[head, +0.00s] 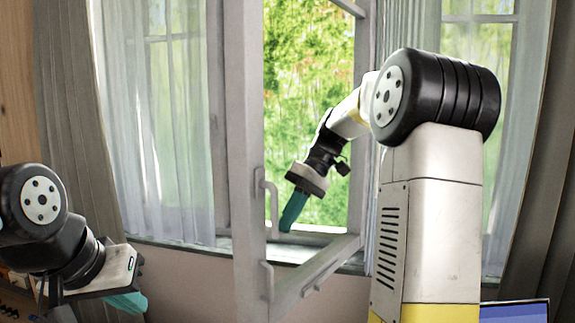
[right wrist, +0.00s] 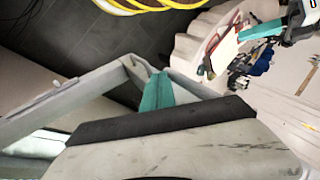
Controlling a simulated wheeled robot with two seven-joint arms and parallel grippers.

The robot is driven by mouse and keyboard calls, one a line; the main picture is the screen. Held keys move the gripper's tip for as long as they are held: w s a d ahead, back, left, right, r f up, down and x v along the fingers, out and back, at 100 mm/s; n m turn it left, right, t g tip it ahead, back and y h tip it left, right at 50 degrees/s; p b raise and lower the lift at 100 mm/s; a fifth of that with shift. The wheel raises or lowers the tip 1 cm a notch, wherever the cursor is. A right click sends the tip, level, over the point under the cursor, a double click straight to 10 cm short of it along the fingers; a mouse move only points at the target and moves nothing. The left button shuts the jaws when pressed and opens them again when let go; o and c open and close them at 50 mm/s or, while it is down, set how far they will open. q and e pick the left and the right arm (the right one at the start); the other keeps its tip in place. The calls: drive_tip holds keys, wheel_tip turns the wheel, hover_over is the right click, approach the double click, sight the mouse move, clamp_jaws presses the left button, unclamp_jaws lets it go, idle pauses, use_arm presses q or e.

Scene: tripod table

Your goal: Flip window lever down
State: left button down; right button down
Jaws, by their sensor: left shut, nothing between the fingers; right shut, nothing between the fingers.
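The window sash (head: 246,160) stands swung open into the room. A pale lever (head: 273,212) sits on its upright edge, with its long part hanging vertically. A second small pale fitting (head: 267,280) is lower on the same upright. My right gripper (head: 293,212) is shut and empty, just right of the lever in the head view; I cannot tell whether they touch. In the right wrist view its teal fingers (right wrist: 157,92) are together near a corner of the pale frame (right wrist: 128,70). My left gripper (head: 128,302) is shut and empty, low at the left, away from the window.
Sheer curtains (head: 165,130) hang on both sides of the window. The sill (head: 285,250) runs behind the sash. The sash's bottom rail (head: 318,270) crosses below my right gripper. A round pale table (right wrist: 220,80) with several small items shows in the right wrist view.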

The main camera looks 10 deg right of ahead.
drive_tip(key=v, duration=0.7)
drive_tip(key=shift+d+r, duration=0.15)
drive_tip(key=shift+r, duration=0.25)
drive_tip(key=s+a+f+m+t+h, duration=0.2)
drive_tip(key=s+f+m+t, duration=0.1)
drive_tip(key=s, duration=0.6)
drive_tip(key=s+a+f+m+t+h, duration=0.2)
drive_tip(key=s+f+m+t, duration=0.1)
drive_tip(key=s+f+t, duration=0.2)
drive_tip(key=shift+s+f, duration=1.4)
drive_tip(key=shift+s, duration=0.65)
